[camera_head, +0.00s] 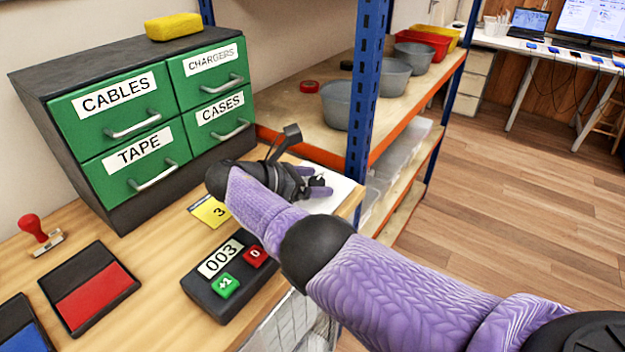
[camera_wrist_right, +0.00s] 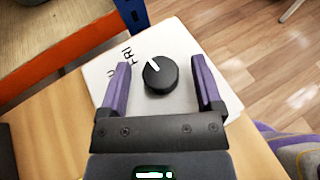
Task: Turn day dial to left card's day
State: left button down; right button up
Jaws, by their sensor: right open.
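The black day dial (camera_wrist_right: 161,75) sits on a white panel (camera_wrist_right: 185,45) in the right wrist view. Its white pointer mark aims up and slightly left. The letters FRI are printed left of the pointer, and part of another label shows below them by the left finger. My right gripper (camera_wrist_right: 165,88) is open, with one purple finger on each side of the dial and gaps to it. In the head view my right gripper (camera_head: 314,181) is over the white panel (camera_head: 342,190). A yellow card (camera_head: 210,211) marked 3 lies left of it, partly behind my arm. My left gripper is out of view.
A counter box (camera_head: 205,297) reading 003 has green and red buttons. A drawer cabinet (camera_head: 125,207) stands behind at left. A red stamp (camera_head: 34,228) and ink pads (camera_head: 95,293) lie at left. A blue shelf post (camera_head: 366,90) rises just behind my right gripper.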

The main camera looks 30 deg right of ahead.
aim_at(312, 182)
jog(key=v, duration=0.4)
jog(key=shift+w+a+b, duration=0.1)
jog(key=shift+a+b, duration=0.25)
jog(key=b+v, duration=0.2)
jog(key=v, duration=0.2)
jog(key=shift+a+b, duration=0.3)
jog(key=shift+a+r, duration=0.25)
jog(key=shift+r, duration=0.1)
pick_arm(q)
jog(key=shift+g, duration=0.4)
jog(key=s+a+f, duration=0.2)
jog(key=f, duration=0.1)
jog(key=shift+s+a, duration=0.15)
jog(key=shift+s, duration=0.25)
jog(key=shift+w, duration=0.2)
